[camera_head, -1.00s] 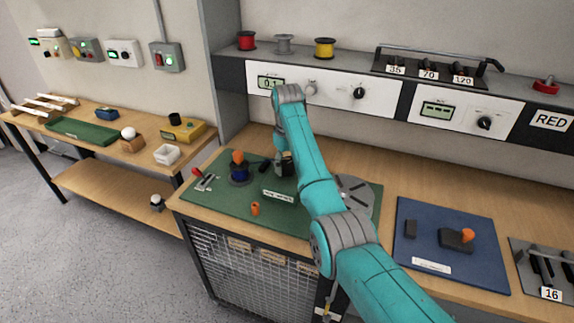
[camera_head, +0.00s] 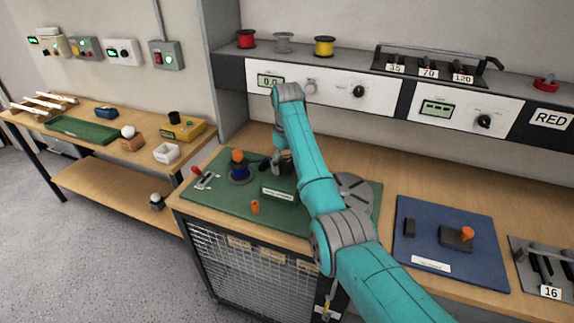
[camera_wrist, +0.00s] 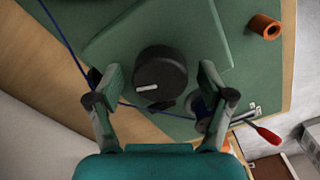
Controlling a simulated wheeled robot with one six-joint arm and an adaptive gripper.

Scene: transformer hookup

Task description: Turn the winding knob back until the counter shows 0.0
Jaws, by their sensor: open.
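The counter (camera_head: 270,80) on the white wall panel reads 0.0 in the head view. In the wrist view the winding knob (camera_wrist: 158,80) is round and black, with a white mark pointing to the left and slightly down. My gripper (camera_wrist: 162,74) is open, with one finger on each side of the knob and a visible gap to both. In the head view my arm largely hides the knob and the gripper.
The green mat (camera_head: 225,203) also bears a blue spool (camera_head: 240,176), a red-handled lever (camera_head: 198,172) and an orange cylinder (camera_head: 255,207). A thin blue wire (camera_wrist: 62,38) runs beside the gripper. A blue board (camera_head: 470,262) lies to the right.

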